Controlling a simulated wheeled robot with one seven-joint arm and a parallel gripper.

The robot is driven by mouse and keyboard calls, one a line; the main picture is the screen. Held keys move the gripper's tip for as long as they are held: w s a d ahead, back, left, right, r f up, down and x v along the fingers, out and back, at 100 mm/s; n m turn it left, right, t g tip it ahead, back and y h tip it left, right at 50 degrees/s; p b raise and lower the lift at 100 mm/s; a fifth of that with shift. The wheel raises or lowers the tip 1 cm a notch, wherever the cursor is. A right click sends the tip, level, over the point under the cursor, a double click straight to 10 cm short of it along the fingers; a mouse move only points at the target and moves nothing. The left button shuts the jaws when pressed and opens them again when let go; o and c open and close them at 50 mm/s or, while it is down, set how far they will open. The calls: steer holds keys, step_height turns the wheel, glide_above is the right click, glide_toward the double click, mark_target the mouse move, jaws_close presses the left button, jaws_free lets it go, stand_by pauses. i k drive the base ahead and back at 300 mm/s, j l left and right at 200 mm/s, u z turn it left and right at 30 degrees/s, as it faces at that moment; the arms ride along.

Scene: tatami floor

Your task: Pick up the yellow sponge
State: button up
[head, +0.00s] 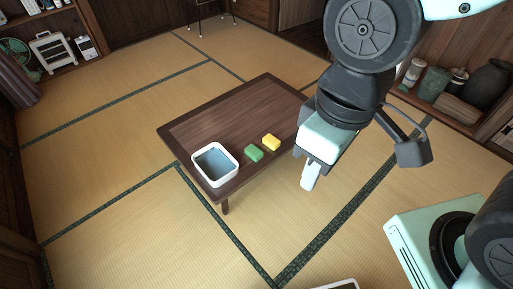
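The yellow sponge (271,142) lies on the low dark wooden table (229,124), near its front edge.
A white-rimmed bin (215,164) stands on the table's left front corner. Shelves with jars and vases (488,84) stand at the right wall, and a shelf with a fan and boxes (52,50) stands at the back left. The tatami floor left of the table is clear.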

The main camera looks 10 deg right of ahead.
mark_target(271, 142)
steer(key=i+l, duration=0.2)
steer(key=i, duration=0.25)
steer(key=i+l, duration=0.2)
steer(key=i, duration=0.2)
steer(key=i+l+z, duration=0.1)
steer(key=i, duration=0.35)
steer(key=i+l, duration=0.25)
steer(key=i, duration=0.2)
